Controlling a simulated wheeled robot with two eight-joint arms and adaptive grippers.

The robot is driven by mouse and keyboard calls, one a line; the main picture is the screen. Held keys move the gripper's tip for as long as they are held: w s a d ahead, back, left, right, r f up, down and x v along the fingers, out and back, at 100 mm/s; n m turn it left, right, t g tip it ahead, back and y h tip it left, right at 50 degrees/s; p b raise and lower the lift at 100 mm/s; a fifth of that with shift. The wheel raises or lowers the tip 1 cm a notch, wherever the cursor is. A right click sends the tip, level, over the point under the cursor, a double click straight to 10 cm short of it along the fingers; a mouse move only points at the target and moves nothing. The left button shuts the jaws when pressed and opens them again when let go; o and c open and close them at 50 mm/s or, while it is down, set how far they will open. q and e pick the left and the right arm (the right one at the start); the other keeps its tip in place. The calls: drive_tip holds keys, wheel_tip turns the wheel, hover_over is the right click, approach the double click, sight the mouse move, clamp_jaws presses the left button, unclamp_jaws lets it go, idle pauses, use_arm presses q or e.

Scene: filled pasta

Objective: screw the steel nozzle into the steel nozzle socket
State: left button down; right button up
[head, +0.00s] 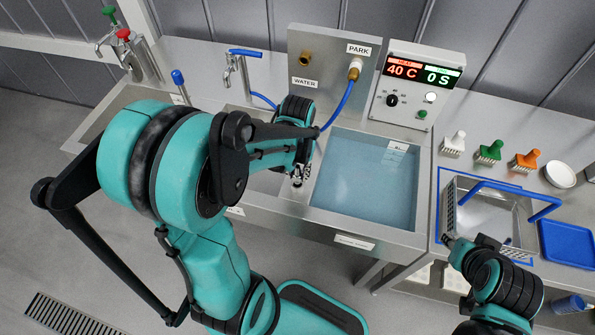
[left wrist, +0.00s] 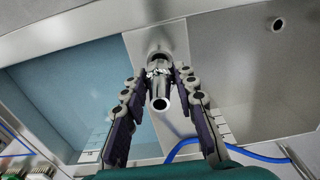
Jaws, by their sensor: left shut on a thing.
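The steel nozzle (left wrist: 160,98) is a short shiny tube between the two fingers of my left gripper (left wrist: 162,74), with its open end towards the left wrist camera. A dark round opening with a steel rim, which looks like the steel nozzle socket (left wrist: 159,57), lies just beyond it in line. Whether the two touch or are engaged I cannot tell. In the head view my left gripper (head: 297,178) points down at the steel divider left of the water basin; its arm hides much there. My right gripper (head: 449,242) is beside the wire basket, its jaws unclear.
The water-filled basin (head: 367,182) is right of my left gripper. A blue hose (head: 340,108) hangs from the PARK fitting (head: 354,69) behind it. A control box (head: 416,88) reads 40 C and 0 S. A wire basket (head: 492,246) and blue tray (head: 568,244) stand right.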

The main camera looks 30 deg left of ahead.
use_arm(q)
drive_tip(key=shift+f+b, duration=0.95)
drive_tip(key=shift+f, duration=0.15)
idle(0.6)
drive_tip(key=c, duration=0.9)
unclamp_jaws()
drive_tip(key=shift+o, duration=0.2)
drive_tip(key=shift+r, duration=0.15)
wheel_tip(320, 180, up, 7)
drive_tip(key=p, duration=0.6)
idle(0.3)
